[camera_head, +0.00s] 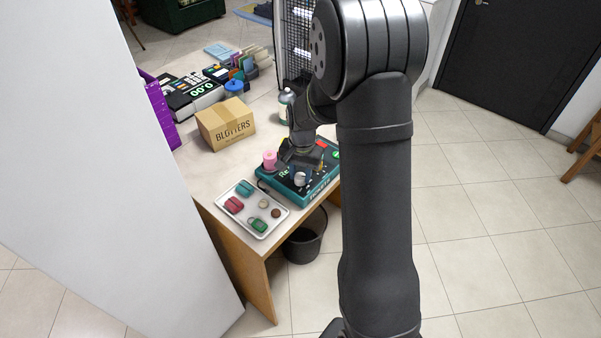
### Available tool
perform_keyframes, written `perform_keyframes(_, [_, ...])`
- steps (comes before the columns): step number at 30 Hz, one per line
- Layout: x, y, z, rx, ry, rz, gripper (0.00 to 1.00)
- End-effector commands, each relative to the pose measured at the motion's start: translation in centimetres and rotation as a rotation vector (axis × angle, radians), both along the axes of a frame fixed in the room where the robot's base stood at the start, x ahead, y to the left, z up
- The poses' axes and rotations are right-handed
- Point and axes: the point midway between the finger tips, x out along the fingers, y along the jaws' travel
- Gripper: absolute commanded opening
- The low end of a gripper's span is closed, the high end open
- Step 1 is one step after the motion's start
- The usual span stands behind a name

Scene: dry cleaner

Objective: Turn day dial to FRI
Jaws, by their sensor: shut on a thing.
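A teal ticket machine (316,192) lies on the near end of the counter. A pale round knob (300,178) stands on its top, near the front edge; its markings are too small to read. My gripper (301,163) reaches down over the machine's top, just behind this pale knob. Its jaws are shut on a dial on the machine, which the fingers mostly hide. I cannot read which day the dial points to. A red part (321,143) shows at the back of the machine.
A pink spool-like thing (269,160) stands at the machine's left. A white tray (247,228) with several small items lies in front. A BLOTTERS box (226,125) and a bottle (286,104) stand behind. A black bin (304,244) is below the counter edge.

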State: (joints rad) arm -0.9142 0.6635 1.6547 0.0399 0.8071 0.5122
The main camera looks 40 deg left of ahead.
Motion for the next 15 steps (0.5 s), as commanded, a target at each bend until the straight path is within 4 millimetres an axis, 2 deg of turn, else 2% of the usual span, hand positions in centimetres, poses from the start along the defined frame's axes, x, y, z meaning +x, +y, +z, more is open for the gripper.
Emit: perform_keyframes(15, [0.02, 0.12, 0.11, 0.003, -0.002, -0.422, 0.08])
